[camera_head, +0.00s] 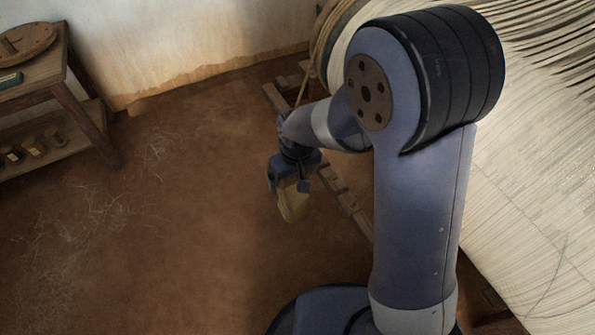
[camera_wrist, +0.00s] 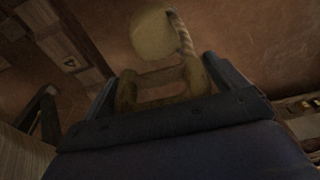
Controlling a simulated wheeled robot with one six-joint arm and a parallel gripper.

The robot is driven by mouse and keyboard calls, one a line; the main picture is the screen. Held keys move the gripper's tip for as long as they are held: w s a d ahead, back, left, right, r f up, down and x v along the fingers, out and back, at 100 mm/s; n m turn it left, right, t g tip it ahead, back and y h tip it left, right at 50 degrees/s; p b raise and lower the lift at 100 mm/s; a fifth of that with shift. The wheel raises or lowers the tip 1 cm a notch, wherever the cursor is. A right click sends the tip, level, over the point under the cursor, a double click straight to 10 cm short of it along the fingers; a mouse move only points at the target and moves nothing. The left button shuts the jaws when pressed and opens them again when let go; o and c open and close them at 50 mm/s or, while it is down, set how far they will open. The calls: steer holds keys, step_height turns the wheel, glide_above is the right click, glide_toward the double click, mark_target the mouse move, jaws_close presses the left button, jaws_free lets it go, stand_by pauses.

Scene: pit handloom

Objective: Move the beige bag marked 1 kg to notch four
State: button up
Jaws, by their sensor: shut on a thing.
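A beige bag (camera_head: 293,205) hangs below my gripper (camera_head: 290,180) in the head view, clear of the brown floor. In the wrist view my gripper (camera_wrist: 165,90) is shut on a pale handle or loop (camera_wrist: 160,85) with a rope. The rounded beige bag (camera_wrist: 154,35) shows just beyond it. No 1 kg mark can be read on it. A wooden bar with notch-like marks (camera_head: 345,198) lies low beside the loom, just right of my gripper.
The loom's pale warp threads (camera_head: 540,190) fill the right side. A rope (camera_head: 304,85) hangs near the bar's far end. A wooden table (camera_head: 60,90) stands at the left, with several small blocks (camera_head: 33,146) on its lower shelf. The floor between is open.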

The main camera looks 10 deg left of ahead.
mark_target(326, 171)
steer(key=shift+w+d, duration=0.1)
steer(key=shift+w, duration=0.2)
steer(key=shift+w+d+f+b, duration=0.15)
steer(key=shift+w+d, duration=0.7)
steer(key=shift+d, duration=0.45)
steer(key=shift+w+d+f+b, duration=0.15)
steer(key=shift+w+d, duration=0.75)
steer(key=shift+d, duration=0.4)
steer(key=shift+w+d+f+b, duration=0.15)
steer(key=shift+w+d, duration=0.7)
steer(key=shift+d, duration=0.45)
steer(key=shift+d+f, duration=0.15)
steer(key=shift+f+b, duration=0.9)
steer(key=shift+f, duration=0.15)
steer(key=shift+f, duration=0.25)
steer(key=o, duration=1.6)
steer(key=shift+o, duration=0.7)
steer(key=shift+f, duration=0.1)
